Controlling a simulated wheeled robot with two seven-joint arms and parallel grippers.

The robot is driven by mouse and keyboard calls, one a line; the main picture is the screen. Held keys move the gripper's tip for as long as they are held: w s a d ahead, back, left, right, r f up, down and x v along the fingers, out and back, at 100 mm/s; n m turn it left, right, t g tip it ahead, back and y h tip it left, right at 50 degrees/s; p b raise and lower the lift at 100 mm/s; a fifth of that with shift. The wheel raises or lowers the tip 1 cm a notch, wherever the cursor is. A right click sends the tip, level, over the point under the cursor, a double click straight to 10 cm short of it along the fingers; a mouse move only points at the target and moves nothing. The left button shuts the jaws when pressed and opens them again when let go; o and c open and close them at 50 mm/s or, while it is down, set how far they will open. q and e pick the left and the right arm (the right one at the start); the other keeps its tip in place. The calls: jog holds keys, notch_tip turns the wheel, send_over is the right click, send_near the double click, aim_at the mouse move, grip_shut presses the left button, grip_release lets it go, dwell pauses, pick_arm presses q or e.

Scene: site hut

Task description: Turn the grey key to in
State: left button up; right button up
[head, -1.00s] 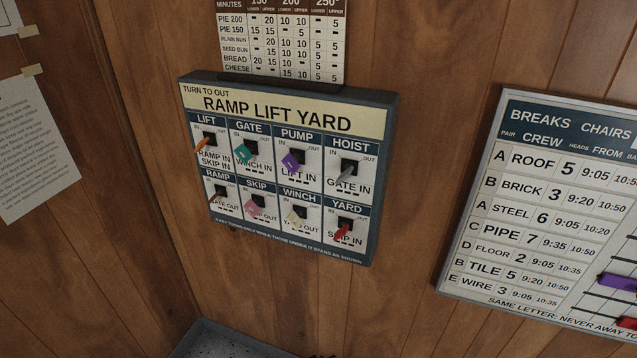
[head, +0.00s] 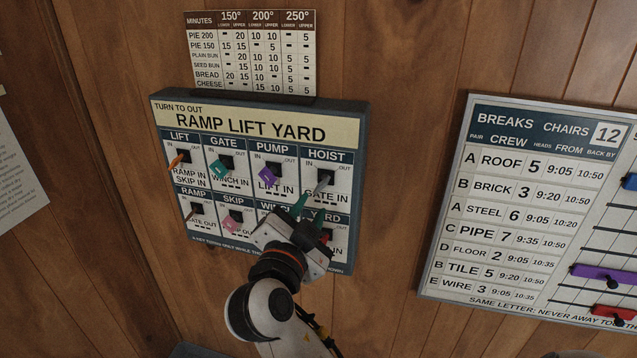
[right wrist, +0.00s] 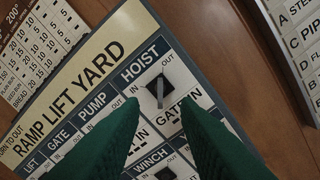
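The grey key (head: 320,185) sits in the HOIST switch at the top right of the key panel (head: 361,150). It sticks out of its dark slot, with IN and OUT printed at the slot's upper left and right. I cannot tell for sure which mark it stands at. In the right wrist view the grey key (right wrist: 159,92) shows just beyond and between the spread green fingertips. My right gripper (head: 313,214) is open and empty, just below the key in the head view. It hides the WINCH key and most of the YARD switch. My left gripper is not in view.
Orange (head: 178,159), teal (head: 221,167), purple (head: 268,174) and pink (head: 233,219) keys stand close by on the panel. A baking-times chart (head: 250,52) hangs above. A crew board (head: 520,200) hangs to the right, with bare wood wall between.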

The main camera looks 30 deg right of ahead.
aim_at(321, 188)
jog(key=p+x, duration=0.2)
jog(key=x, duration=0.4)
jog(key=shift+w+d+r, duration=0.1)
jog(key=shift+d+r, duration=0.05)
jog(key=shift+d, duration=0.05)
jog(key=shift+w+d, duration=0.45)
jog(key=shift+d, duration=0.05)
jog(key=shift+c, duration=0.6)
grip_shut()
